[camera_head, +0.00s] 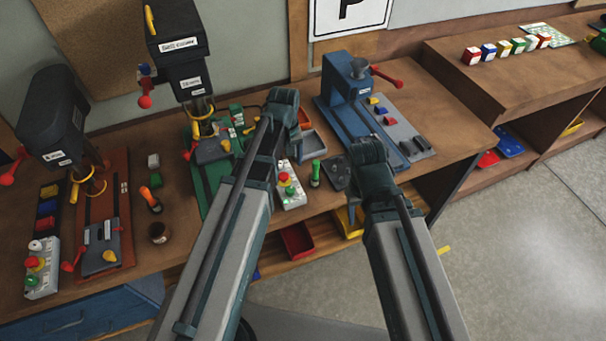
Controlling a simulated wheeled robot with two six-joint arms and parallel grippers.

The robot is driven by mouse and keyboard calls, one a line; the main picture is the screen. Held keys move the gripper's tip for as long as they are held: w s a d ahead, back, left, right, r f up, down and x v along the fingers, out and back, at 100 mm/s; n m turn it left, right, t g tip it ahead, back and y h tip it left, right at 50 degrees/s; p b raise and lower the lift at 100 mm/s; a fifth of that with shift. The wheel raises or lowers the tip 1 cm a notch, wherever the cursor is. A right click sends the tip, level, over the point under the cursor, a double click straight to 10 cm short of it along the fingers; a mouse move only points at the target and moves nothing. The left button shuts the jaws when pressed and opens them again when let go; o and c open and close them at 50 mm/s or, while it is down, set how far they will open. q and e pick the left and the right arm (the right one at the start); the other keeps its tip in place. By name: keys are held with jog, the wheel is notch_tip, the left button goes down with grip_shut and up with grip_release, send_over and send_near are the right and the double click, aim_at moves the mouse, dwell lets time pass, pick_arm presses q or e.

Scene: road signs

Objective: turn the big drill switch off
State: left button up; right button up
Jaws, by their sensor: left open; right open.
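The big drill (178,50) stands at the back left of the bench, with a black head, red-knobbed handle and green base (205,175). A white switch box (290,187) with red, yellow and green buttons lies on the bench right of that base. A similar switch box (42,268) lies by the smaller black-headed drill (55,115) at far left. My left gripper (268,128) is over the bench, above and left of the nearer switch box in the picture; its fingertips are mostly hidden. My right gripper (338,178) is open and empty, right of that box.
A blue machine (345,85) with a red-handled lever stands right on the bench. A green-handled tool (315,172) and an orange-handled one (150,198) lie on the bench. Coloured blocks (505,48) line the right shelf. Floor at right is clear.

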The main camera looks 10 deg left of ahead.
aim_at(290, 189)
pick_arm(q)
jog(key=shift+w+r, duration=0.1)
jog(key=shift+w, duration=0.05)
jog(key=shift+d, duration=0.1)
notch_tip(290, 189, down, 14)
jog(key=b, duration=1.4)
jog(key=shift+r, duration=0.1)
grip_shut()
